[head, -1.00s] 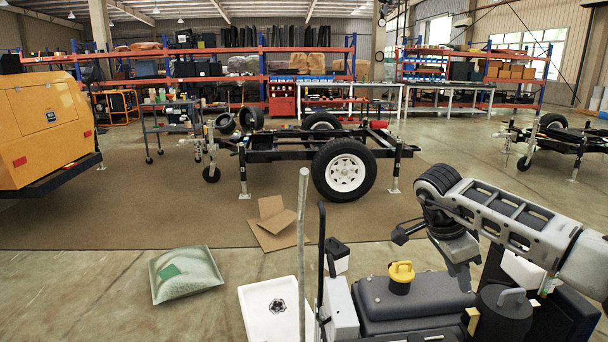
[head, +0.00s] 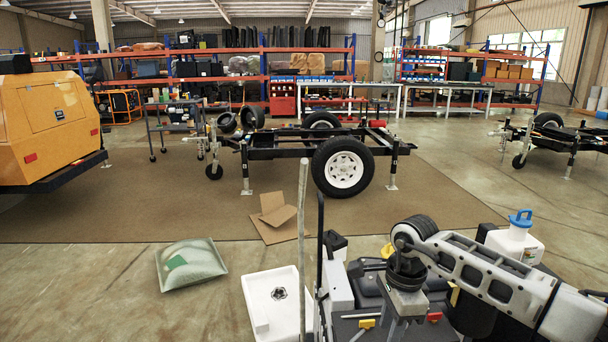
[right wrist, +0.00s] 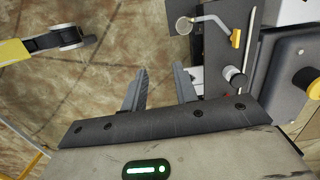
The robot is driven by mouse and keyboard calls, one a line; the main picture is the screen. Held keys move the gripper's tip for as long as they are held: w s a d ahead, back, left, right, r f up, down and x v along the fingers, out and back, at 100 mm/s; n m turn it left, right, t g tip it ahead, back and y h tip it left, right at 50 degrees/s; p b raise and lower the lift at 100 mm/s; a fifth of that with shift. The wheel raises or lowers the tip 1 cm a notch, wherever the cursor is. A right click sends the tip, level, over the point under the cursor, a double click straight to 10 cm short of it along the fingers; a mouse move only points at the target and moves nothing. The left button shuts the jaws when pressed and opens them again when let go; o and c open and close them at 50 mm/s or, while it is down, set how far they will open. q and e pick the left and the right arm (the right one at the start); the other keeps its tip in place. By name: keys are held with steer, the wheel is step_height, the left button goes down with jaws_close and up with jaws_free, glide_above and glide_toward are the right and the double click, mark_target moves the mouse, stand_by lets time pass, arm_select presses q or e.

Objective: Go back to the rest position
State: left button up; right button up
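My right arm comes in from the lower right in the head view, over the cart, with its elbow bent and its wrist pointing down. My right gripper (right wrist: 160,80) shows in the right wrist view with its two fingers spread apart. Nothing is between the fingers; below them is stained floor and the edge of the cart's gear. In the head view my arm partly hides the cart top. My left arm and left gripper are not in view.
A cart with a dark case, a white jug with a blue cap (head: 515,240) and a white basin (head: 272,305) stands close in front. A grey-green bag (head: 188,264) and cardboard (head: 276,215) lie on the floor. A trailer frame (head: 300,150) stands beyond on brown matting.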

steer(key=s+a+m+g+y, duration=0.1)
steer(key=s+a+m+y, duration=0.1)
steer(key=s+a+y, duration=0.6)
steer(key=s+a+m+g+y, duration=0.1)
steer(key=s+a+m+y, duration=0.2)
steer(key=a, duration=0.9)
steer(key=s+a+r+m+t+y+p, duration=0.1)
steer(key=s+a+r+m+t+y, duration=0.15)
steer(key=r+m+t+y, duration=0.5)
steer(key=w+d+f+m+t+h+p, duration=0.1)
steer(key=d+m+t+h, duration=0.35)
steer(key=m, duration=0.75)
steer(key=w+d+f+m+t+h, duration=0.15)
steer(key=d+m+t+h, duration=0.35)
steer(key=m, duration=0.8)
steer(key=s+d+f+m+g+h, duration=0.4)
steer(key=s+d+f+m, duration=0.6)
steer(key=m, duration=0.5)
step_height(320, 180, down, 4)
steer(key=shift+s+d+r+h+p, duration=0.25)
steer(key=shift+s+d+h+p, duration=0.1)
steer(key=shift+s+h, duration=0.8)
steer(key=shift+m, duration=0.25)
